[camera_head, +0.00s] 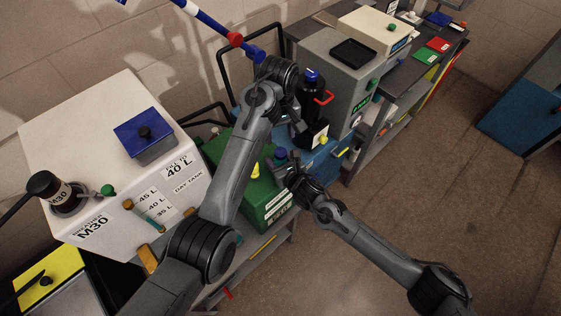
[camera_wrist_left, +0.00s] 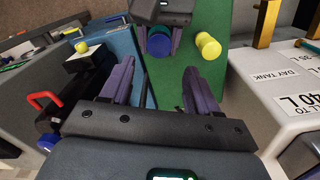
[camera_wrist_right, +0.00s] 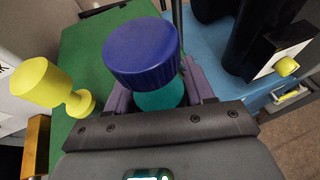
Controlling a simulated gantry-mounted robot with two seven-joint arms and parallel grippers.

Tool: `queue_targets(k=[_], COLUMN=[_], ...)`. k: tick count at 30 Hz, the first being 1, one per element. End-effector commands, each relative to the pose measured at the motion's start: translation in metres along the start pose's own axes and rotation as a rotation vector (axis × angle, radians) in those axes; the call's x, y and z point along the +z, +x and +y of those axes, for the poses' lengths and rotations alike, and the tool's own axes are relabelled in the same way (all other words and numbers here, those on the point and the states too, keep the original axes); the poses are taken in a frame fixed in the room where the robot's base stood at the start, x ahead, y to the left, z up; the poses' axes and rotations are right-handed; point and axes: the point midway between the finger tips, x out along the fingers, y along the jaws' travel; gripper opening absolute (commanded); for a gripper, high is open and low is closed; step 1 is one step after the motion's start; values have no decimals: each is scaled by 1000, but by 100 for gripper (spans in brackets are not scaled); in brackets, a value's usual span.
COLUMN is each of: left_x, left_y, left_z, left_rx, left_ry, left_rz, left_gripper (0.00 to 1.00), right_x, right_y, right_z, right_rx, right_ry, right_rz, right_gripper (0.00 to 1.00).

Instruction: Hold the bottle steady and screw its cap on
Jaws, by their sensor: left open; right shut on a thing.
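The bottle (camera_wrist_right: 160,97) is teal and stands at the green box, with a blue cap (camera_wrist_right: 140,52) on its mouth. I cannot tell how tightly the cap sits. My right gripper (camera_wrist_right: 158,90) is shut around the bottle just below the cap. In the head view the cap (camera_head: 281,154) shows small beside the right gripper (camera_head: 289,172). My left gripper (camera_head: 290,124) is above the bottle, open and empty. In the left wrist view the blue cap (camera_wrist_left: 158,43) lies beyond the open fingers (camera_wrist_left: 158,78), apart from them.
A yellow knob (camera_wrist_right: 45,82) stands on the green box (camera_head: 225,160) close to the bottle. A black container with a red handle (camera_head: 324,98) stands behind, on the blue unit (camera_head: 318,160). The white day tank (camera_head: 85,130) is at the left. Open floor lies at the right.

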Motion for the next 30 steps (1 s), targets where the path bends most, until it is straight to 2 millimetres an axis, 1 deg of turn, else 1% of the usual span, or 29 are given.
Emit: queue_targets(k=[11,16,20,30], left_x=[2,2,2,1], left_y=[0,5,17,61], left_z=[2,2,2,1], left_rx=[-4,-5,-5,-5], left_ry=[-1,0,1,1], left_rz=[9,8,9,9], left_gripper=[61,61,61,61], right_x=[0,0,0,0], right_y=[0,0,0,0], right_z=[0,0,0,0], right_rx=[0,0,0,0], right_ry=[0,0,0,0], right_rz=[0,0,0,0], right_gripper=[0,0,0,0])
